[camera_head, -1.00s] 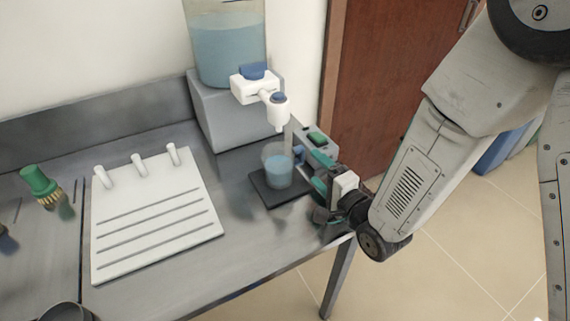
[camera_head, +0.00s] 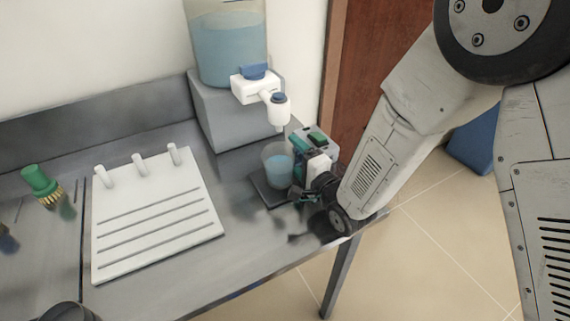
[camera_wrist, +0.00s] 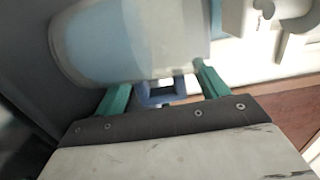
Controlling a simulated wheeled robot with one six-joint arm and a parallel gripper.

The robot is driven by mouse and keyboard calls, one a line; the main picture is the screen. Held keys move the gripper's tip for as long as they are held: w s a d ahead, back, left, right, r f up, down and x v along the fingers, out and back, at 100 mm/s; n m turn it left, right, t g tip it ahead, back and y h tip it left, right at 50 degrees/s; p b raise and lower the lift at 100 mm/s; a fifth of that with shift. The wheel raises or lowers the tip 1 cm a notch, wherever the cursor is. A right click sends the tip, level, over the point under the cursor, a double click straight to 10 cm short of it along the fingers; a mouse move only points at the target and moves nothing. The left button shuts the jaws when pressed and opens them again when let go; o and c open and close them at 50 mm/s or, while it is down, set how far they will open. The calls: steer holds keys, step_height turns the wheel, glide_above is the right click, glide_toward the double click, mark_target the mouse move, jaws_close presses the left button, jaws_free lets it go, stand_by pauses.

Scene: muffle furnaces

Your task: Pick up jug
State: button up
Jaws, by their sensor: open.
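The jug (camera_head: 277,168) is a clear cup with light blue liquid, upright on a dark square pad (camera_head: 262,189) under the dispenser tap. In the wrist view the jug (camera_wrist: 125,42) fills the upper middle, with a blue handle (camera_wrist: 163,92) towards me. My gripper (camera_head: 297,170) is at the jug's right side in the head view. In the wrist view my gripper (camera_wrist: 160,85) is open, with one green finger on each side of the handle. Whether the fingers touch the jug cannot be told.
A dispenser tank (camera_head: 228,45) with a white tap (camera_head: 256,88) stands behind and above the jug. A white pegged board (camera_head: 155,215) lies to the left. A green brush-like item (camera_head: 40,181) is at far left. The table's front edge is close below my gripper.

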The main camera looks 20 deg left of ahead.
steer(key=c, duration=1.2)
steer(key=shift+c, duration=0.7)
steer(key=shift+r, duration=0.1)
